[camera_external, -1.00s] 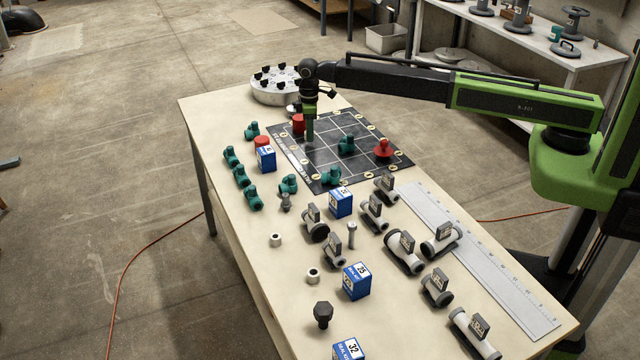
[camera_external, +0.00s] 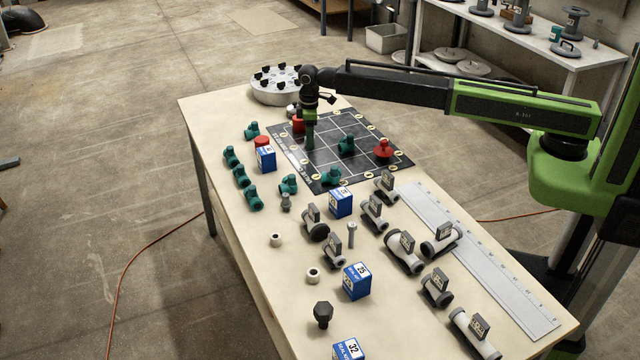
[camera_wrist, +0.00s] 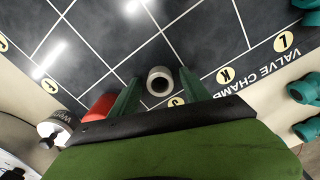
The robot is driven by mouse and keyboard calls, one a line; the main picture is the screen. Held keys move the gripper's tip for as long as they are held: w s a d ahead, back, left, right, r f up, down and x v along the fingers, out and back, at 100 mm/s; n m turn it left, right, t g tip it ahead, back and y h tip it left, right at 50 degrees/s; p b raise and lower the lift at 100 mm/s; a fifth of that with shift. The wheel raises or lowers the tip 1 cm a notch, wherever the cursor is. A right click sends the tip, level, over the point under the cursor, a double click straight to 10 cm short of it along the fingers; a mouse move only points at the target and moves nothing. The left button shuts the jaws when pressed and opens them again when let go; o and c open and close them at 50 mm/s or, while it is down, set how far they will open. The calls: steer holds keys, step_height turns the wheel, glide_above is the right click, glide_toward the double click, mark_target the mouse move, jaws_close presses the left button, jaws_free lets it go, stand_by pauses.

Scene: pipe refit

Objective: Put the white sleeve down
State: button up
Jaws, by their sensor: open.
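A white sleeve (camera_wrist: 160,81) with a dark bore shows in the wrist view, between my two green fingers. It appears to be on the black gridded mat (camera_wrist: 95,35), close to the edge lettered "VALVE CHAMB". My gripper (camera_external: 309,147) is open and low over the mat's left part in the external view. The fingers (camera_wrist: 126,100) stand on either side of the sleeve, with a narrow gap visible. In the external view the sleeve is hidden by the fingers.
A red part (camera_external: 298,124) stands close beside my gripper. Green valves (camera_external: 346,144), a red valve (camera_external: 383,148), blue boxes (camera_external: 265,158) and two other white rings (camera_external: 275,240) are around. A round grey fixture (camera_external: 277,88) stands at the far end. Several mat squares are bare.

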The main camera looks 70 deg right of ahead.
step_height(320, 180, up, 12)
steer(key=r+p, duration=0.1)
steer(key=p, duration=1.1)
steer(key=s+d+m, duration=0.2)
steer(key=s, duration=1.4)
steer(key=s+d+m, duration=0.2)
steer(key=s, duration=1.4)
steer(key=shift+s+f+m, duration=0.2)
steer(key=shift+f+m, duration=0.1)
steer(key=shift+f, duration=0.05)
steer(key=shift+o, duration=0.2)
